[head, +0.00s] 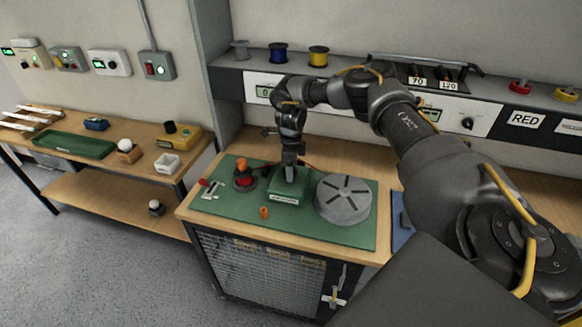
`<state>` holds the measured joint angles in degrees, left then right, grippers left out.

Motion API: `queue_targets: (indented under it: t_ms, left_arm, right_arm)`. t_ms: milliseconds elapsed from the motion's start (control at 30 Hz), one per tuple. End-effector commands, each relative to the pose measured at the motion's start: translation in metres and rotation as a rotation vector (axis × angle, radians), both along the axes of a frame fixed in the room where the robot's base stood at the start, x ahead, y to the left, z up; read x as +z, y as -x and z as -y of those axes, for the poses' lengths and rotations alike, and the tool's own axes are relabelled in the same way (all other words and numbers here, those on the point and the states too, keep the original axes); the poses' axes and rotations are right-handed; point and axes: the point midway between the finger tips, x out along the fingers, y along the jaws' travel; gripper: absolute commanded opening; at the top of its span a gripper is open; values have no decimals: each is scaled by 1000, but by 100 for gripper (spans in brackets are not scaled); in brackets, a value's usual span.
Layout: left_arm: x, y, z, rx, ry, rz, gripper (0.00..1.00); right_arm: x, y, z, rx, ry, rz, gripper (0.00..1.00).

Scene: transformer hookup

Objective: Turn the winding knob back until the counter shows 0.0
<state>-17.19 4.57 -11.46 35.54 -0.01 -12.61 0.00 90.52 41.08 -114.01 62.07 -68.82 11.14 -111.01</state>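My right arm reaches in from the right, and its gripper (289,172) points straight down over a green block with a white label (284,197) on the green mat. The fingertips are at the block's top; whether they are open or closed on something is too small to tell. I cannot pick out the winding knob; any knob there is hidden by the gripper. A pale display (264,92) on the back panel is partly covered by my arm, and its reading is not legible. My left gripper is not in view.
A grey slotted disc (343,199) stands right of the block, and a red and black part (244,178) left of it. A small orange piece (264,212) lies in front. Wire spools (278,53) line the shelf. The mat's front right (345,236) is clear.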

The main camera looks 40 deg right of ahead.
Motion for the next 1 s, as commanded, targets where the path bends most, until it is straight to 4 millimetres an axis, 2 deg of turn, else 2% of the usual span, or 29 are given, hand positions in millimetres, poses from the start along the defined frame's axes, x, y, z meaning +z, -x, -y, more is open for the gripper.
queue_targets:
  t_ms: [367, 467, 833, 1000]
  left_arm:
    - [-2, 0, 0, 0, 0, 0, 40]
    - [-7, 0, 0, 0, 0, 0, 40]
    - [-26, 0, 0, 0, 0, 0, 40]
    - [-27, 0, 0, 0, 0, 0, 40]
  right_arm:
    - [3, 0, 0, 0, 0, -1, 70]
    - [15, 0, 0, 0, -1, 1, 70]
    - [85, 0, 0, 0, 0, 1, 70]
    - [103, 1, 0, 1, 1, -1, 70]
